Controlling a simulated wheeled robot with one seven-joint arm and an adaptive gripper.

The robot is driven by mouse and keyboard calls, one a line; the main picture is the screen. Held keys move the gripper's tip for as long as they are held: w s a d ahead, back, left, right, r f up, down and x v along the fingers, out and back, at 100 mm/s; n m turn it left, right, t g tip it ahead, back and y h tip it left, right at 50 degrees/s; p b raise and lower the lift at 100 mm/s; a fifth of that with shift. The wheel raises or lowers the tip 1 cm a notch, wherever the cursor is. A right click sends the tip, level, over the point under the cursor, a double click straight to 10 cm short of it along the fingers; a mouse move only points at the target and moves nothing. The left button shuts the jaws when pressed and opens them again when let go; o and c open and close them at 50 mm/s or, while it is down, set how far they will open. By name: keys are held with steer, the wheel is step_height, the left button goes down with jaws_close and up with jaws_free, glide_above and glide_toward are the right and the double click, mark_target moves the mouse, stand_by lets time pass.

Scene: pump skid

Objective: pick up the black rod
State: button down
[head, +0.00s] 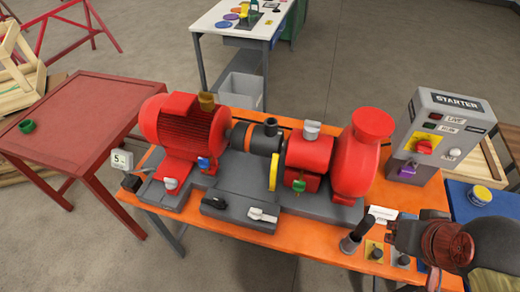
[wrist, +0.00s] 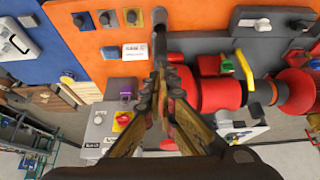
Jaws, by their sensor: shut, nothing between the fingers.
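The black rod (head: 361,228) stands at a slant near the front edge of the orange table, left of small plates with knobs. In the wrist view the dark rod (wrist: 159,38) shows just beyond my fingertips, its lower part partly covered by them. My gripper (wrist: 160,68) is shut with nothing between its fingers. In the head view my wrist and gripper are at the lower right, right of the rod, and the fingertips are hard to make out there.
Small knob plates (head: 375,251) sit close to the rod. A white label card (head: 382,213) lies behind it. The red pump (head: 360,160) and motor on a grey base fill the table's middle. A grey starter box (head: 432,135) stands at the back right, beside a blue surface (head: 475,206).

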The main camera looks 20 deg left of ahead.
steer(key=c, duration=2.6)
jaws_free()
steer(key=o, duration=0.4)
steer(key=shift+c, duration=0.2)
